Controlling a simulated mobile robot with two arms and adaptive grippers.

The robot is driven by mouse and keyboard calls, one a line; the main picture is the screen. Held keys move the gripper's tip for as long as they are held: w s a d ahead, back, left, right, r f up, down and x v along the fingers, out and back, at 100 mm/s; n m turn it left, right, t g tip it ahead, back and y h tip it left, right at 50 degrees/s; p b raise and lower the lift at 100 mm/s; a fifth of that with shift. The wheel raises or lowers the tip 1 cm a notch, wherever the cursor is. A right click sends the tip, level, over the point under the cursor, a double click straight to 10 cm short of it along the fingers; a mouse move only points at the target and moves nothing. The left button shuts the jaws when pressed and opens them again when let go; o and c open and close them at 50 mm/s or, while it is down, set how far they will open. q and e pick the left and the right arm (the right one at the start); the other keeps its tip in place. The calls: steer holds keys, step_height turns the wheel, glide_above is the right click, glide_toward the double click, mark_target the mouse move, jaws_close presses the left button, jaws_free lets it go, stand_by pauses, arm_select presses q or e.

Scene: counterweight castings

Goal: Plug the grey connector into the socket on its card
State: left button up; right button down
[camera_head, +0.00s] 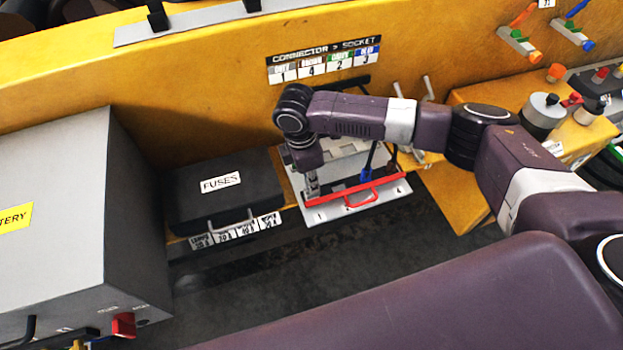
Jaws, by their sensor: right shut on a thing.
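The card (324,60) headed "CONNECTOR > SOCKET" is on the yellow wall; its first entry, which looks grey, stands over 1. The socket panel (340,211) is a light plate with 1 at its left end and 4 at its right, and a red bar with a handle (361,199) lies along it. My right gripper (312,190) points down at the left end, just behind the 1. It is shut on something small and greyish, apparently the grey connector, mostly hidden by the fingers. I cannot tell whether it is seated. My left gripper is out of view.
A blue connector (366,174) with a dark cable stands at the panel's right part. A black fuse box (222,190) is close on the left, with a large grey battery box (60,200) beyond it. Levers and knobs (543,108) crowd the right.

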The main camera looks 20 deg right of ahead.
steer(key=shift+f, duration=1.2)
steer(key=c, duration=1.8)
jaws_free()
steer(key=shift+c, duration=0.2)
steer(key=shift+r, duration=0.1)
steer(key=r, duration=0.4)
steer(key=a+r, duration=0.1)
steer(key=r, duration=0.6)
steer(key=shift+a+r, duration=0.2)
steer(key=shift+r, duration=0.2)
